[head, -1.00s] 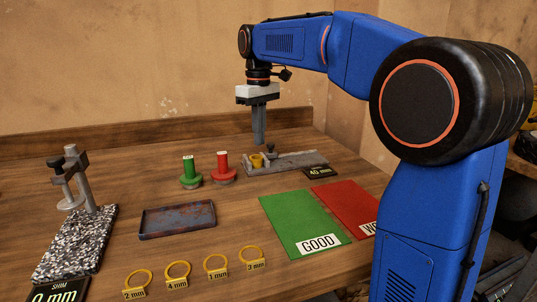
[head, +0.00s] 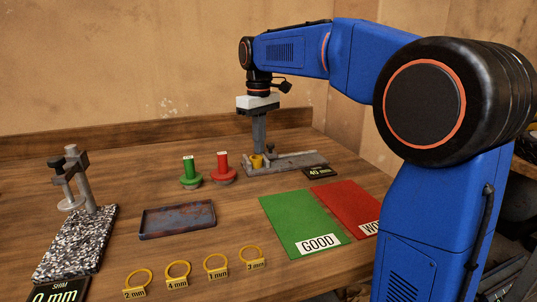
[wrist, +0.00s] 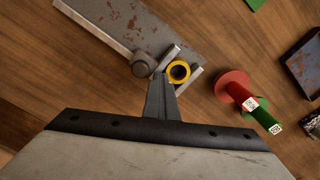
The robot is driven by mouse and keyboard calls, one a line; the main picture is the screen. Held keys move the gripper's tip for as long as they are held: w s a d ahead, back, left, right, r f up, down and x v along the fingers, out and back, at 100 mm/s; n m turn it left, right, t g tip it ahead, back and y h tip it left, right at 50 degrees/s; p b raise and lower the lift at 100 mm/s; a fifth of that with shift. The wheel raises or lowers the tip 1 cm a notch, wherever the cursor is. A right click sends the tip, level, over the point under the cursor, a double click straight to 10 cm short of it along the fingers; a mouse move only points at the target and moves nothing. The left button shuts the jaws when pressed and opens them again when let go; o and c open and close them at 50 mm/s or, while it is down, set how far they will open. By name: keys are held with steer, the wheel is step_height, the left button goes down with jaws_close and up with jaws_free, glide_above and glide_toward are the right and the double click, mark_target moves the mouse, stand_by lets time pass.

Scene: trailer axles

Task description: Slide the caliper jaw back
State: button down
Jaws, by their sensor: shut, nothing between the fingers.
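The caliper (head: 297,162) is a grey metal bar fixture at the back of the bench, with a small jaw and knob (head: 269,152) near its left end. A yellow ring part (head: 257,161) sits at that end. In the wrist view the jaw with its round knob (wrist: 142,64) is at the upper left, and the yellow ring (wrist: 179,71) sits between the jaw and an end piece. My gripper (head: 259,152) is shut and empty, pointing down just behind the ring and jaw. In the wrist view its fingertips (wrist: 163,77) are close to both; contact cannot be told.
A display (head: 318,171) reads 40 mm beside the caliper. Green (head: 190,174) and red (head: 223,171) gauges stand to its left. A rusty tray (head: 178,218), several yellow labelled rings, and green (head: 304,222) and red (head: 347,204) mats lie nearer.

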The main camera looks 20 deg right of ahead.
steer(key=shift+f, duration=0.55)
steer(key=shift+d, duration=0.5)
steer(key=shift+a, duration=0.2)
stand_by(0.4)
steer(key=shift+a, duration=0.35)
step_height(320, 180, up, 7)
steer(key=shift+r, duration=0.2)
stand_by(0.7)
stand_by(0.4)
